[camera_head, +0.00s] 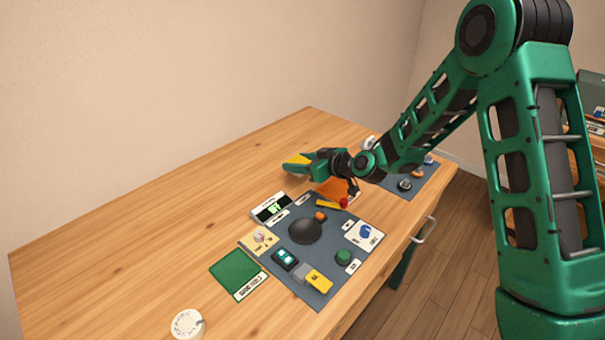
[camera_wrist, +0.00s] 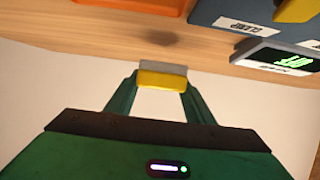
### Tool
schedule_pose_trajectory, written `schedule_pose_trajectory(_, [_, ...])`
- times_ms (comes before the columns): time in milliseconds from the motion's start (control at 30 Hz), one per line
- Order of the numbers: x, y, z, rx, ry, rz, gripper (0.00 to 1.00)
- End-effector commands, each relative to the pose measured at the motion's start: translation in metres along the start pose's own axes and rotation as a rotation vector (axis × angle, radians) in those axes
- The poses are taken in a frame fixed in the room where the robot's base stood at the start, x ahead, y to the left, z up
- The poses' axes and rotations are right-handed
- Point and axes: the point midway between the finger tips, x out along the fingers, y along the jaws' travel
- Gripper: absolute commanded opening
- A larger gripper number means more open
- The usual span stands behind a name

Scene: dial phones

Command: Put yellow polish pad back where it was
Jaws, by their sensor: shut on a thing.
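The yellow polish pad (camera_wrist: 162,80), a small yellow block with a grey layer along one side, is between the fingertips of my gripper (camera_wrist: 162,84) in the wrist view. My gripper is shut on it and holds it above the wooden table. In the head view, my gripper (camera_head: 297,164) reaches over the back right of the table, and a yellow patch (camera_head: 299,159) shows at its fingers. An orange tray (camera_head: 335,187) is just in front of the gripper, partly hidden by the arm; its edge shows at the top of the wrist view (camera_wrist: 130,6).
A grey-blue panel (camera_head: 330,269) with a dark dome, buttons, a yellow block (camera_head: 318,281) and a green-lit display (camera_head: 272,208) lies nearer. A green labelled mat (camera_head: 236,270) and a white round dial (camera_head: 187,323) lie left of it. The table's left half (camera_head: 120,240) is mostly clear.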

Motion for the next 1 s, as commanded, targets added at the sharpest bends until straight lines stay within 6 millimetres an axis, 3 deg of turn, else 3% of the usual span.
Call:
schedule_pose_trajectory(300, [0.014,0.0,0.034,0.002,-0.002,0.001,0.22])
schedule_pose_trajectory(667, [0.015,0.0,0.037,0.0,-0.001,0.001,0.22])
schedule_pose_trajectory(700, [0.015,0.0,0.037,0.0,-0.001,0.001,0.55])
schedule_pose_trajectory(733, [0.015,0.0,0.037,0.0,-0.001,0.001,0.62])
schedule_pose_trajectory(767, [0.015,0.0,0.037,0.0,-0.001,0.001,0.67])
schedule_pose_trajectory(1000, [0.015,0.0,0.037,0.0,-0.001,0.002,0.67])
